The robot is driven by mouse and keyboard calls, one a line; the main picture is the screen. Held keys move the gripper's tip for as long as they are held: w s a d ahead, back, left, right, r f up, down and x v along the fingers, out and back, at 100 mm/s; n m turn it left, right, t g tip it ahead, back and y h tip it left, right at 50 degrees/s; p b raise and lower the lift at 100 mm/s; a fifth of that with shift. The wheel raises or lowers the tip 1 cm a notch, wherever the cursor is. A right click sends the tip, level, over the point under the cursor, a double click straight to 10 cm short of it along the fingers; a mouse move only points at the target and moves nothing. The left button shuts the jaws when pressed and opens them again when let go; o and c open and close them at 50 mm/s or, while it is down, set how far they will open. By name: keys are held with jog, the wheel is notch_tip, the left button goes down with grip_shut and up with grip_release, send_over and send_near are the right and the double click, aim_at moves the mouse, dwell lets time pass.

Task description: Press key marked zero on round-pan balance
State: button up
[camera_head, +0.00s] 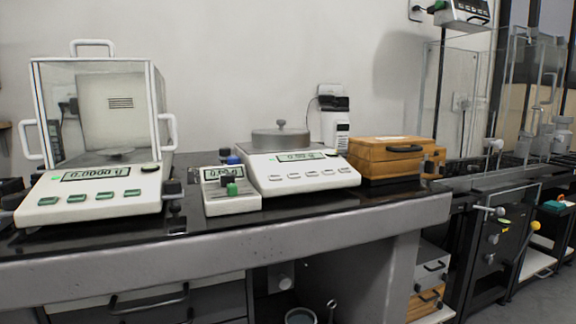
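The round-pan balance (297,187) stands on the bench in the middle of the view. It is white, with a round grey pan (281,140) on top that has a small knobbed piece at its centre. Its display (297,157) is lit, but the digits are hard to read. A row of several pale keys (311,174) runs along its sloped front. Their markings are too small to read, so I cannot tell which is zero. Nothing covers the keys. My gripper is not in view.
A glass-shielded balance (100,202) with green keys stands at left. A small device (217,207) with green and blue knobs sits close at the round-pan balance's left. A wooden box (372,163) stands at its right. The bench's front edge (300,230) lies before them.

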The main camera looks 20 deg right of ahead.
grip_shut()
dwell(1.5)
